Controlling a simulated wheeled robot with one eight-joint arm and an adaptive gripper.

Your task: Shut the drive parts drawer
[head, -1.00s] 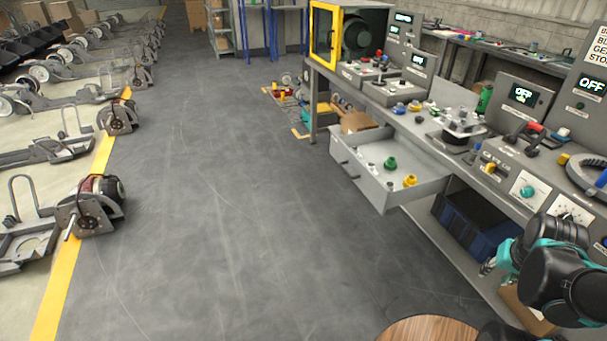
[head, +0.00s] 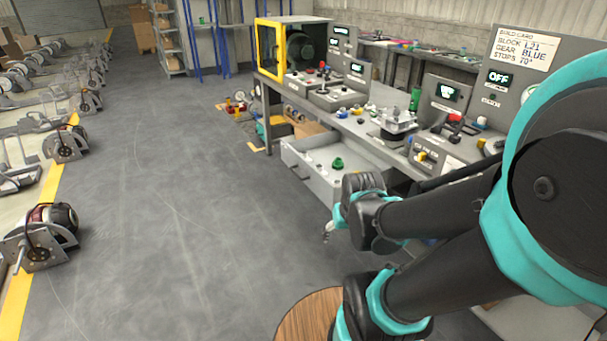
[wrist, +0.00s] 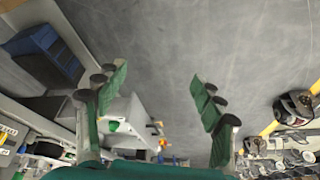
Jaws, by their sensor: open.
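The drive parts drawer (head: 318,184) is a light grey drawer standing pulled out from under the bench in the head view. A green part (head: 337,163) and other small parts lie in it. My arm hides its right end. My gripper (head: 327,231) is near the drawer's near right end, mostly hidden behind my own wrist. In the wrist view my gripper (wrist: 160,86) has its two green-padded fingers spread wide with nothing between them. The drawer (wrist: 131,108) shows beyond the left finger, which partly covers it. No contact can be seen.
The bench (head: 357,127) carries control boxes, a yellow-framed machine (head: 269,50) and small parts. A blue crate (wrist: 45,55) sits at the upper left of the wrist view. A round wooden top (head: 300,318) is at the bottom. The grey floor left of the drawer is clear.

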